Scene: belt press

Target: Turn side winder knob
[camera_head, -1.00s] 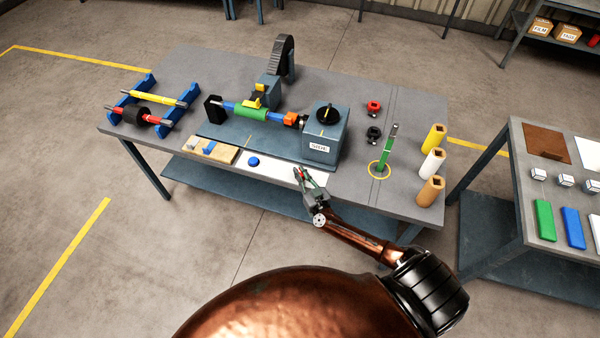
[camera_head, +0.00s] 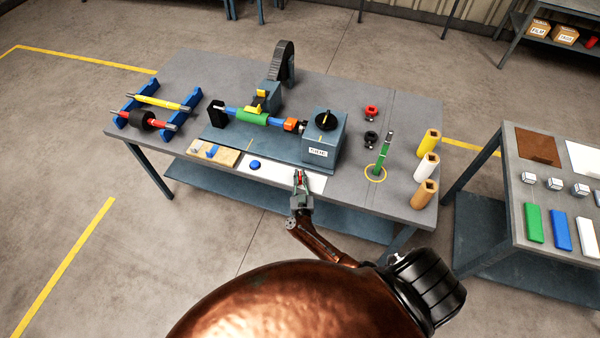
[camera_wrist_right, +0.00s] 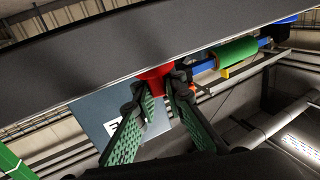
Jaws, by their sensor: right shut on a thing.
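In the right wrist view the red knob (camera_wrist_right: 153,78) sits against the long grey edge. My right gripper (camera_head: 300,180) reaches up to it from the front, and its two green-padded fingers (camera_wrist_right: 160,86) are closed on the knob from both sides. The fingertips partly hide the knob. A box with a black dial (camera_head: 326,119) and a label stands on the bench behind the gripper. My left gripper is not in view.
A green roller (camera_head: 252,118) lies in the winder beside the box. A green post (camera_head: 384,150) and several coloured rolls (camera_head: 426,168) stand to the right. A blue-sided stand with rods (camera_head: 157,105) is at the left. The floor in front of the bench is clear.

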